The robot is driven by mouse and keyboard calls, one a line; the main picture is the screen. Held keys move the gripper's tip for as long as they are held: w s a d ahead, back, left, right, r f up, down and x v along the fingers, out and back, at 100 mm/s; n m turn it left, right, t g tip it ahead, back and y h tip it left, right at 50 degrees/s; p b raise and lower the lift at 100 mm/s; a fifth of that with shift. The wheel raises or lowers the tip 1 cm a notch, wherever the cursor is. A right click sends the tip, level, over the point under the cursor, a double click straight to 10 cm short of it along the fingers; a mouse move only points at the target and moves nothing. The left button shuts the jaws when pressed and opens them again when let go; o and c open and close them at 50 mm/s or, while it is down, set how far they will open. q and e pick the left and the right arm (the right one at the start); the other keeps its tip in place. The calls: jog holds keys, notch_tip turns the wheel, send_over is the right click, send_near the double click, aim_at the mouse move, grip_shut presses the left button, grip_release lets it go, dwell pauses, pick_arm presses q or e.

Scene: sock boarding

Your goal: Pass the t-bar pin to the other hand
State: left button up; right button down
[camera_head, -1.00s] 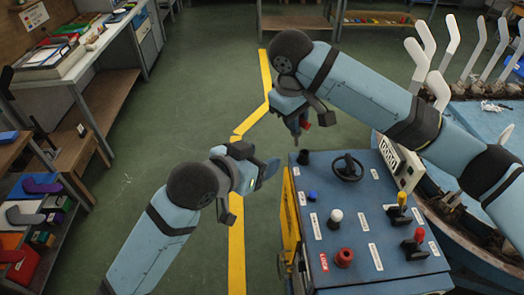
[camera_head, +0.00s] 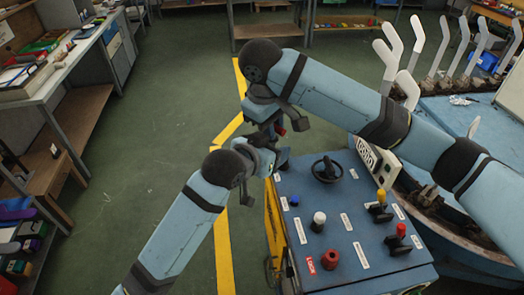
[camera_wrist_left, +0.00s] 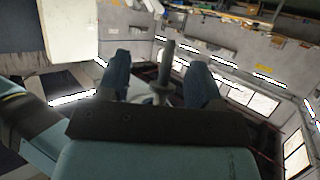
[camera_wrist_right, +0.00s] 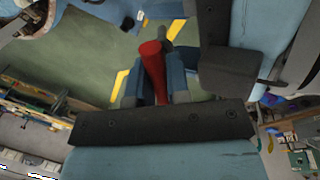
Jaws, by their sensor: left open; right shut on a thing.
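The t-bar pin (camera_wrist_right: 152,68) shows a red bar between the fingers of my right gripper (camera_wrist_right: 156,92), which is shut on it. In the head view, a small red part of the pin shows by my right gripper (camera_head: 272,126). My left gripper (camera_head: 277,158) is just below and close to it. In the left wrist view, a grey shaft with a collar (camera_wrist_left: 167,62) stands between the spread fingers of my left gripper (camera_wrist_left: 161,78). The left fingers are open, with gaps beside the shaft. Whether they touch it is hard to tell.
A blue control console (camera_head: 340,235) with a black wheel (camera_head: 326,169), knobs and levers stands close to the right of the grippers. A blue machine with white upright sock boards (camera_head: 388,62) is farther right. Green floor with a yellow line (camera_head: 224,250) lies left of the console.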

pick_arm(q)
jog(key=shift+w+d+f, duration=0.1)
jog(key=shift+w+d, duration=0.05)
jog(key=c, duration=1)
pick_arm(e)
jog(key=c, duration=1)
grip_release()
jog(key=shift+s, duration=0.1)
pick_arm(q)
jog(key=shift+w, duration=0.1)
jog(key=shift+c, duration=0.2)
pick_arm(e)
jog(key=shift+s+a, duration=0.1)
jog(key=shift+a, duration=0.05)
jog(key=shift+r, duration=0.1)
